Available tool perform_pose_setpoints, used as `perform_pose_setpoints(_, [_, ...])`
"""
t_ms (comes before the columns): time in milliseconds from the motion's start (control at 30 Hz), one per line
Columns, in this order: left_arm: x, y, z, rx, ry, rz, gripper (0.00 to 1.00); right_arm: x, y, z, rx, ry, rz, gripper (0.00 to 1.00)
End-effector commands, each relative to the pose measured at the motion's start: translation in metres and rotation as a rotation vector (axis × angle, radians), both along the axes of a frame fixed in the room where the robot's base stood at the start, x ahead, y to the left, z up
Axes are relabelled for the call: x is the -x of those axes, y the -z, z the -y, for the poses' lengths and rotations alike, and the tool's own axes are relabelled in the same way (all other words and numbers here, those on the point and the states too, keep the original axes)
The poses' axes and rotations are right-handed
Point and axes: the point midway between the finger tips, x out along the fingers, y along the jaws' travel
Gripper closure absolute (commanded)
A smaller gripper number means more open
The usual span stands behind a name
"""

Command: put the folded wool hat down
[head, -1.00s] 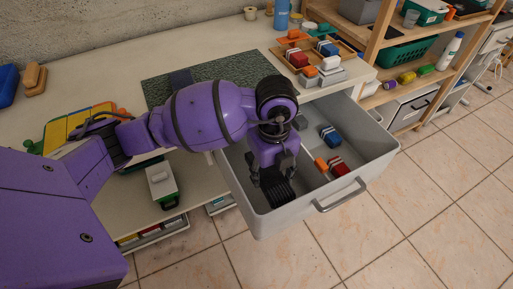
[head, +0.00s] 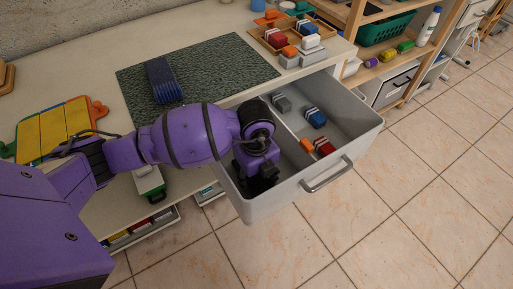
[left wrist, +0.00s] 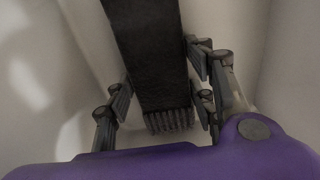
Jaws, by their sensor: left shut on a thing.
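The folded wool hat (left wrist: 150,60) is a dark, ribbed, strap-like bundle in the left wrist view. My left gripper (left wrist: 160,88) has its fingers on both sides of it and is shut on it. In the head view my left gripper (head: 258,186) points down inside the left part of the open grey drawer (head: 262,208). There the hat is mostly hidden by the gripper and wrist. I cannot tell whether it touches the drawer floor. My right gripper is not in view.
The drawer's right part holds a grey block (head: 283,104), a blue block (head: 317,119) and orange and red blocks (head: 325,149). A folded blue thing (head: 162,82) lies on the green mat (head: 215,62). A wooden tray of blocks (head: 262,37) stands behind the drawer.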

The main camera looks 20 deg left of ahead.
Motion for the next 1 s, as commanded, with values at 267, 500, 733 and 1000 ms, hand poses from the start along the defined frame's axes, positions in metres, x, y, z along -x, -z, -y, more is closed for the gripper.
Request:
perform_pose_setpoints(267, [-0.001, 0.003, 0.0, 0.0, 0.0, 0.001, 0.37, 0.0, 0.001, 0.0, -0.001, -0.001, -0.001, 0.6])
perform_pose_setpoints(500, [-0.001, 0.002, 0.0, 0.0, 0.0, 0.001, 0.31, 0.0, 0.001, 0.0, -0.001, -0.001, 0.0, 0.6])
perform_pose_setpoints(733, [-0.002, -0.006, 0.0, 0.0, 0.0, 0.004, 0.31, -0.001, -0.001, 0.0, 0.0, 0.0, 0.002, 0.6])
perform_pose_setpoints(1000, [-0.002, -0.06, 0.0, 0.001, 0.001, 0.007, 0.31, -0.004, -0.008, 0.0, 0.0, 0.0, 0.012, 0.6])
